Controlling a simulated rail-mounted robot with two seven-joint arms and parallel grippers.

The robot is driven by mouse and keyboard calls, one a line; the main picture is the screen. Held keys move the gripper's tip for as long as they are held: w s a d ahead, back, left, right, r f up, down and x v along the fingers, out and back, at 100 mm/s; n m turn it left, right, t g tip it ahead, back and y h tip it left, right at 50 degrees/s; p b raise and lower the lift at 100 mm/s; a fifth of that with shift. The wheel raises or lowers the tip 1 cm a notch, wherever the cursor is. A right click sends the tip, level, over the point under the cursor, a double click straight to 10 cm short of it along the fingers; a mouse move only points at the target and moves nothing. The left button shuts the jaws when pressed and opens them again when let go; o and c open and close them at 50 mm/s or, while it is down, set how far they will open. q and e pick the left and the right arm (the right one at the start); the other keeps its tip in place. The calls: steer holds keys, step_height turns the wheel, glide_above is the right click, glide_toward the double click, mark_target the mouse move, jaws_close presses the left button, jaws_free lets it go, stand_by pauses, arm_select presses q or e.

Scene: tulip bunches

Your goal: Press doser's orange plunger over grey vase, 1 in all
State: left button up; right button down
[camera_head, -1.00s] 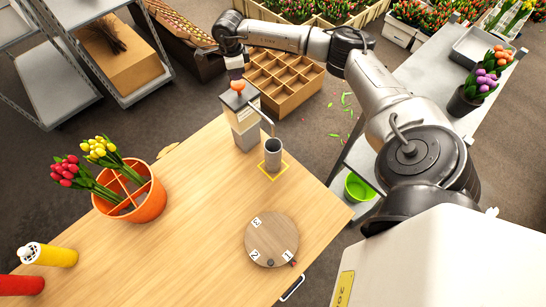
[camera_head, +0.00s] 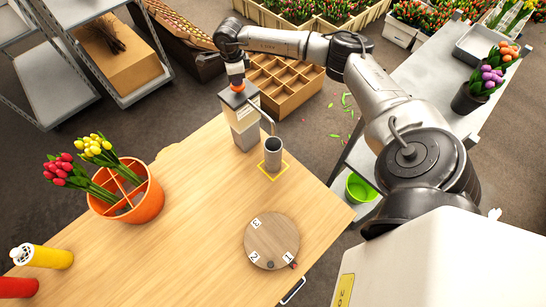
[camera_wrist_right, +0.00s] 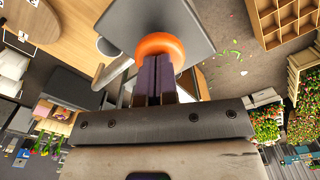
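The doser (camera_head: 243,116) is a grey box with an orange plunger (camera_head: 238,87) on top and a bent spout toward the right. The grey vase (camera_head: 273,149) stands upright under the spout end, inside a yellow square outline on the table. My right gripper (camera_head: 237,79) points down at the plunger from directly above, its fingertips at or just over it. The right wrist view shows its dark fingers (camera_wrist_right: 155,80) together with nothing between them, against the orange plunger (camera_wrist_right: 161,47); contact is hard to tell. My left gripper is not in view.
A wooden turntable (camera_head: 271,240) with numbered tags lies on the table in front of the vase. An orange pot (camera_head: 142,207) with red and yellow tulips stands at left. Yellow (camera_head: 45,256) and red (camera_head: 18,288) bottles are at the lower left. The table's middle is clear.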

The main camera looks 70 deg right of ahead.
steer(key=shift+f+b, duration=0.3)
steer(key=shift+f, duration=0.35)
steer(key=shift+r+p, duration=0.65)
steer(key=shift+r, duration=0.25)
step_height(320, 180, up, 7)
steer(key=p, duration=0.4)
steer(key=shift+f, duration=0.15)
